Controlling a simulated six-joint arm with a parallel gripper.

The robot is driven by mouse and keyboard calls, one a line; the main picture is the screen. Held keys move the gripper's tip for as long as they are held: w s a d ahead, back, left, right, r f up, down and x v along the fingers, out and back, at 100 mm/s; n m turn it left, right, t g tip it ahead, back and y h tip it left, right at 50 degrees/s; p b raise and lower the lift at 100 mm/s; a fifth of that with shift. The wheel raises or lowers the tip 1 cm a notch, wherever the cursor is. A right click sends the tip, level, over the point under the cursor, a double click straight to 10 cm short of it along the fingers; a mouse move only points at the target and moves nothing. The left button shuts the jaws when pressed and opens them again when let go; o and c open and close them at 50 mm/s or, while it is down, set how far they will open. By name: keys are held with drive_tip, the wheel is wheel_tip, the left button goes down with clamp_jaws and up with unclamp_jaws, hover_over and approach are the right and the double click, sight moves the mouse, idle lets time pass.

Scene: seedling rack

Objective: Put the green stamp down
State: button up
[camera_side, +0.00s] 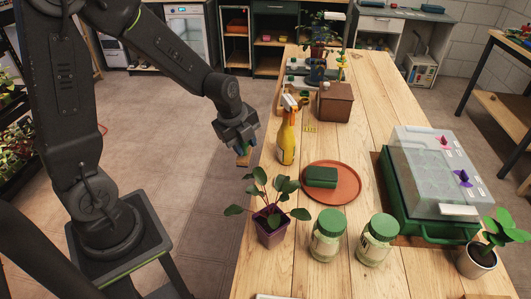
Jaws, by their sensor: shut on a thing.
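My gripper (243,147) points down and is shut on a small piece with a tan, wood-like lower part and a bit of green above it. I take this for the green stamp (243,160); the fingers hide most of it. It hangs in the air, in the picture just left of the table's left edge, with floor behind it. A dark green block (321,177) lies on the round terracotta saucer (345,197) on the table.
Right of my gripper stands a yellow spray bottle (287,138). A potted plant (270,228), two green-lidded jars (327,236) and a clear-lidded green tray (438,232) stand nearer. A brown box (334,103) is farther back. Bare wood (375,125) shows right of the bottle.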

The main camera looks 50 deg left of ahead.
drive_tip(key=w+a, duration=0.3)
drive_tip(key=w+a+m, duration=0.1)
drive_tip(key=w+a, duration=0.2)
drive_tip(key=w, duration=0.1)
drive_tip(key=w+a+r+m, duration=0.1)
drive_tip(key=w+a, duration=0.2)
drive_tip(key=w, duration=0.1)
drive_tip(key=shift+a, duration=0.25)
drive_tip(key=w+a, duration=0.2)
drive_tip(key=a, duration=0.1)
drive_tip(key=w+a+m, duration=0.1)
drive_tip(key=a, duration=0.2)
drive_tip(key=w+a+m+h, duration=0.1)
drive_tip(key=w+a, duration=0.1)
drive_tip(key=shift+w+a+f, duration=0.3)
drive_tip(key=shift+w+a, duration=0.05)
drive_tip(key=shift+a, duration=0.05)
drive_tip(key=shift+w+a+f, duration=0.1)
drive_tip(key=shift+w, duration=0.1)
drive_tip(key=shift+w+d+f, duration=1.3)
drive_tip(key=shift+d+f, duration=0.1)
drive_tip(key=shift+f, duration=0.4)
drive_tip(key=shift+w+d+f, duration=1.35)
drive_tip(key=shift+f, duration=0.45)
drive_tip(key=shift+w+d+f, duration=1.3)
drive_tip(key=shift+d+f, duration=0.1)
drive_tip(key=shift+f, duration=0.4)
drive_tip(key=shift+f+m, duration=0.1)
drive_tip(key=shift+m, duration=0.2)
drive_tip(key=o, duration=0.9)
